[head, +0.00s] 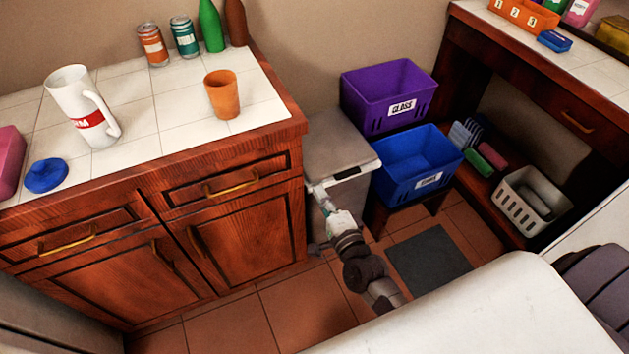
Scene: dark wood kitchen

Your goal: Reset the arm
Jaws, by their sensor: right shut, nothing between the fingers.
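My right gripper (324,198) shows at the end of my right arm, which reaches up from the bottom middle of the head view. It is shut and empty. It is in front of a grey bin (341,150) with a lid, below the lid's front edge in the picture. I cannot tell whether it touches the bin. My left gripper is not in the picture.
A tiled counter (170,95) at the left bears a white mug (72,100), an orange cup (222,94), cans and bottles. Purple (378,95) and blue (402,173) crates stand right of the bin. A dark mat (428,259) lies on open floor.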

